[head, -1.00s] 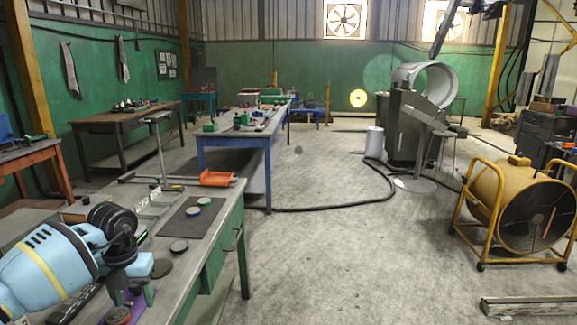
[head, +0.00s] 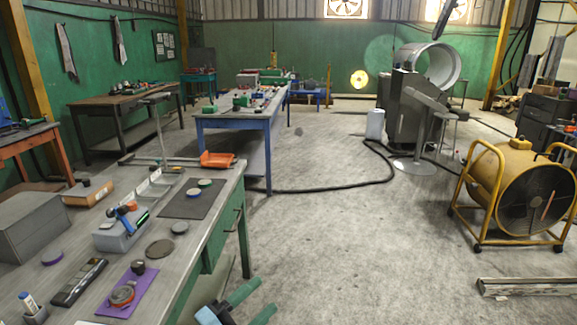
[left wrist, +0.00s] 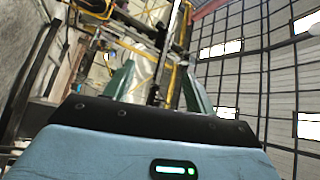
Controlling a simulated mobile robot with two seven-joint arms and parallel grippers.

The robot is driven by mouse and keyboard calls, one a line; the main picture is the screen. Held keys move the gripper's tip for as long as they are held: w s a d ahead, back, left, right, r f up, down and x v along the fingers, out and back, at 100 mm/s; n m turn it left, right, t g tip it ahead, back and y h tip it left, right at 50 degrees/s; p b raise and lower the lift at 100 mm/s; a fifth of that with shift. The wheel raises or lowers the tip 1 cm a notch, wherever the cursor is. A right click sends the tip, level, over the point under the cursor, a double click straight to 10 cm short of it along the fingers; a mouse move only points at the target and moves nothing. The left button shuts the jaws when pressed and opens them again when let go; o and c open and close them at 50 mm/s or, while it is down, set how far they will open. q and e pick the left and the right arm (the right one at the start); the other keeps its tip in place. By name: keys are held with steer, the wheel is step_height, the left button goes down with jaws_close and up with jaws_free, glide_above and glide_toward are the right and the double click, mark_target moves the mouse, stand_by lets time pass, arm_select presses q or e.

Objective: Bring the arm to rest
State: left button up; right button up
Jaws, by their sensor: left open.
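My left gripper (head: 266,295) shows at the bottom edge of the head view, low beside the front side of the near workbench (head: 225,215). Its two green fingers are spread apart with nothing between them, and only part of its light blue body is in the picture. In the left wrist view the green fingers (left wrist: 157,65) stand apart and point toward the far room and roof, with no object between them. The rest of the left arm is out of the head view. My right gripper is in neither view.
A yellow fan (head: 515,190) stands at right. The concrete floor (head: 350,240) between is clear.

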arm_select(q)
steer(key=s+a+f+n+g+y, duration=0.3)
steer(key=s+a+f+n+y, duration=0.9)
steer(key=a+f+n+y, duration=0.45)
steer(key=s+f+n+g+h, duration=0.15)
steer(key=s+g, duration=0.25)
steer(key=s, duration=0.4)
steer(key=s+f+n+g, duration=0.2)
steer(key=s+g, duration=0.1)
steer(key=s, duration=0.6)
steer(key=s+f+n+g+h, duration=0.1)
steer(key=s+g, duration=0.3)
steer(key=s, duration=0.4)
steer(key=w+d+f+t+h, duration=0.1)
steer(key=w+d+f+t, duration=0.1)
steer(key=w+f+t, duration=0.4)
steer(key=shift+w+f+t+h+p, duration=0.15)
steer(key=shift+f+t+h+p, duration=0.15)
steer(key=shift+f+t, duration=1.1)
steer(key=shift+d+f, duration=0.1)
